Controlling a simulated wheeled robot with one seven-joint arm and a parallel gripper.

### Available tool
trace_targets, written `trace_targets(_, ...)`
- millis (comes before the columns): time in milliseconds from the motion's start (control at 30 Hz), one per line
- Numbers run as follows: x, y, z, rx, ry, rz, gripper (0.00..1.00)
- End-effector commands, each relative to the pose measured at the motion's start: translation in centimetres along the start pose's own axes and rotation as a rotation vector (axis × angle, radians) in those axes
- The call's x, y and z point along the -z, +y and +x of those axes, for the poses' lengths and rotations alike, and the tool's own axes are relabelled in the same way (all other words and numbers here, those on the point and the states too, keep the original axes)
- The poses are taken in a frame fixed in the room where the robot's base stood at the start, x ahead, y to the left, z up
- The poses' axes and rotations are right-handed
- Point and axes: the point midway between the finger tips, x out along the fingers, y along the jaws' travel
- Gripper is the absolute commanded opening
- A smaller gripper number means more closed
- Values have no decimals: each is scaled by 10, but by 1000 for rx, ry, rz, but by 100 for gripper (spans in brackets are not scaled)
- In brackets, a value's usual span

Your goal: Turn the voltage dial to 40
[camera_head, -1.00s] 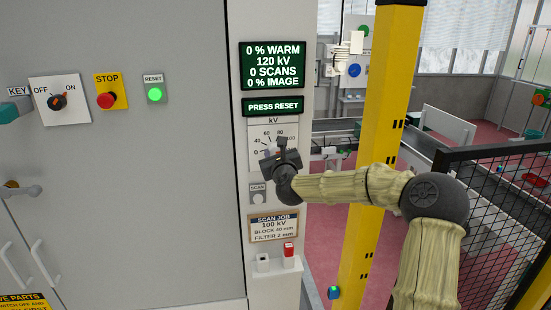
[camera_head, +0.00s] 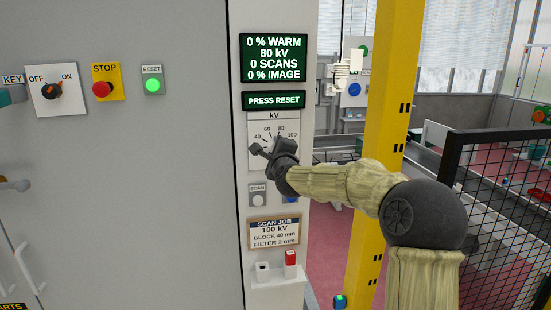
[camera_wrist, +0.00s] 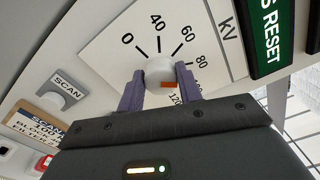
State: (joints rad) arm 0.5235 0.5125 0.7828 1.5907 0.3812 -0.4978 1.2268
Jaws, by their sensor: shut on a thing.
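The voltage dial is a pale round knob (camera_wrist: 158,70) with an orange-red mark on its lower right side in the wrist view. It sits on a white kV scale plate (camera_wrist: 110,52) marked from 0 to 120; the 100 is mostly hidden by a finger. My gripper (camera_wrist: 159,75) is shut on the knob, one purple finger on each side. In the head view my gripper (camera_head: 270,148) covers the knob and part of the scale. The display (camera_head: 273,58) reads 80 kV, 0 % WARM, 0 SCANS and 0 % IMAGE.
A PRESS RESET sign (camera_head: 273,100) is above the dial. A SCAN button (camera_head: 257,196) and a SCAN JOB card (camera_head: 274,233) are below it. A yellow post (camera_head: 384,120) and black mesh fence (camera_head: 495,220) stand right. A lit green RESET button (camera_head: 152,86) is left.

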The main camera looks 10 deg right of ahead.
Motion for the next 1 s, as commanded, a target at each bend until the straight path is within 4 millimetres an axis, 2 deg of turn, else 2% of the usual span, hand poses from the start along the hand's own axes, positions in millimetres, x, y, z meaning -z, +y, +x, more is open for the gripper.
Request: trace_targets(1000,1,7,0,-2,-3,-967,12)
